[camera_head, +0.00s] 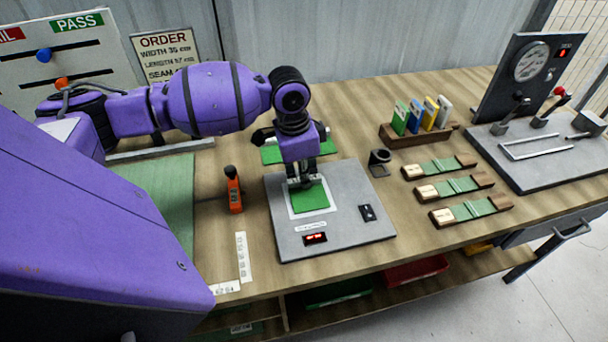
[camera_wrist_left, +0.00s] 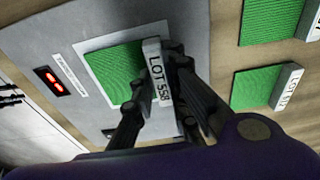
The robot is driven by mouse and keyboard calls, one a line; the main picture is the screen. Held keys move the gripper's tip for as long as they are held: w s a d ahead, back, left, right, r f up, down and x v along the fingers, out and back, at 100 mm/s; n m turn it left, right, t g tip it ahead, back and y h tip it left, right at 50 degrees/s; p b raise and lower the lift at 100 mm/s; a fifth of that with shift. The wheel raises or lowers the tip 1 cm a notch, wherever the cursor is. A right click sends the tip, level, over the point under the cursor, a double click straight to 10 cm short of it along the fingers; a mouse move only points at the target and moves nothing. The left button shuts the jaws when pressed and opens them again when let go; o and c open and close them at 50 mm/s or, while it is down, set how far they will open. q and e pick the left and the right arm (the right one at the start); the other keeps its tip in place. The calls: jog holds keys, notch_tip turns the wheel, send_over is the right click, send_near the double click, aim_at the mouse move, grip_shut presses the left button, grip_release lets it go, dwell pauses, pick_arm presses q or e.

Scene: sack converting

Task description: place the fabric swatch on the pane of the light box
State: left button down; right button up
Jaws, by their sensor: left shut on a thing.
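The fabric swatch (camera_head: 311,199) is a green ribbed square; it also shows in the left wrist view (camera_wrist_left: 112,72) with a white tag reading LOT 558. My left gripper (camera_head: 304,182) is shut on the tag end of the swatch. The swatch lies over the white pane (camera_head: 294,213) of the grey light box (camera_head: 345,236), with white pane edge showing around it. I cannot tell whether it touches the pane. The box has a red lit display (camera_head: 315,238) and a black switch (camera_head: 367,213). My right gripper is not in view.
Other green swatches (camera_head: 272,154) lie behind the box; one shows its tag in the left wrist view (camera_wrist_left: 258,88). An orange-handled tool (camera_head: 234,190) stands left. Swatch-topped wooden blocks (camera_head: 470,210), a card rack (camera_head: 415,134) and a gauge machine (camera_head: 530,62) are right.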

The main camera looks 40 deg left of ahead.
aim_at(298, 180)
pick_arm(q)
jog(key=shift+f, duration=0.1)
jog(key=c, duration=1.7)
grip_release()
jog(key=shift+f, duration=0.1)
jog(key=shift+c, duration=0.2)
notch_tip(298, 180, up, 12)
jog(key=s+p, duration=0.1)
jog(key=shift+a, duration=0.45)
